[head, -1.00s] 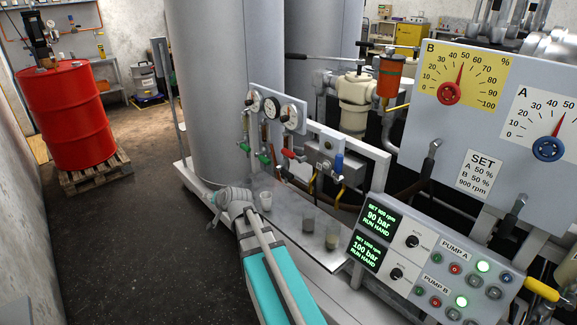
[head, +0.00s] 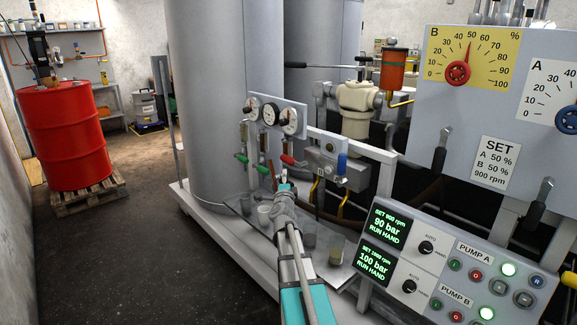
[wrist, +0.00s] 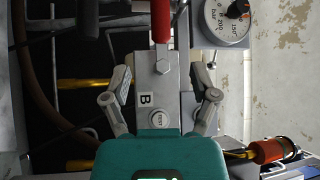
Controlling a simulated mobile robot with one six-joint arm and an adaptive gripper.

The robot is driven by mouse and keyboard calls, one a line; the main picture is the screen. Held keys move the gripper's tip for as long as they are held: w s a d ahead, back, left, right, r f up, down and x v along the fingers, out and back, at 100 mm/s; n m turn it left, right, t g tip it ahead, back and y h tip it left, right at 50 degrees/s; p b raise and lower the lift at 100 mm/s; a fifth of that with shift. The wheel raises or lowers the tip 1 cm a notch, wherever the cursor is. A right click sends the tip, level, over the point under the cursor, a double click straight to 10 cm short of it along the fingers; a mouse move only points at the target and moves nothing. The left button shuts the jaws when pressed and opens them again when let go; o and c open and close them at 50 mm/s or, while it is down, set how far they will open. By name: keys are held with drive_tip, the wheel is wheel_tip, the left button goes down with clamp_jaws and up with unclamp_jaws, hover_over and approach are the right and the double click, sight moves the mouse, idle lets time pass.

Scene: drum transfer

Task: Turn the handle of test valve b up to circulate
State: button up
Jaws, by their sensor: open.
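The metal block of test valve B (wrist: 143,75), marked "B", is close in the wrist view. Its red handle (wrist: 160,20) runs to the top edge of that view. In the head view, a red handle (head: 291,160) sticks out left beside the grey metal block (head: 322,162) below the gauges. My gripper (wrist: 160,78) is open, with one finger on each side of the block in the picture and nothing held. Whether the fingers touch it, I cannot tell. In the head view my gripper (head: 284,190) is just below the red handle.
A blue handle (head: 342,164) is right of the block, and green handles (head: 241,158) are to the left. A tray (head: 340,285) with cups lies below. Gauges (head: 270,115) sit above; one dial (wrist: 225,18) is near the right finger. The pump control panel (head: 440,270) is at right.

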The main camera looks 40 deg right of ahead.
sight(287, 162)
idle(0.4)
drive_tip(key=p+x, duration=0.2)
drive_tip(key=x, duration=1.1)
drive_tip(key=shift+w+d+r, duration=0.1)
drive_tip(key=shift+w+d, duration=0.1)
drive_tip(key=shift+w, duration=0.1)
clamp_jaws()
drive_tip(key=shift+d, duration=0.1)
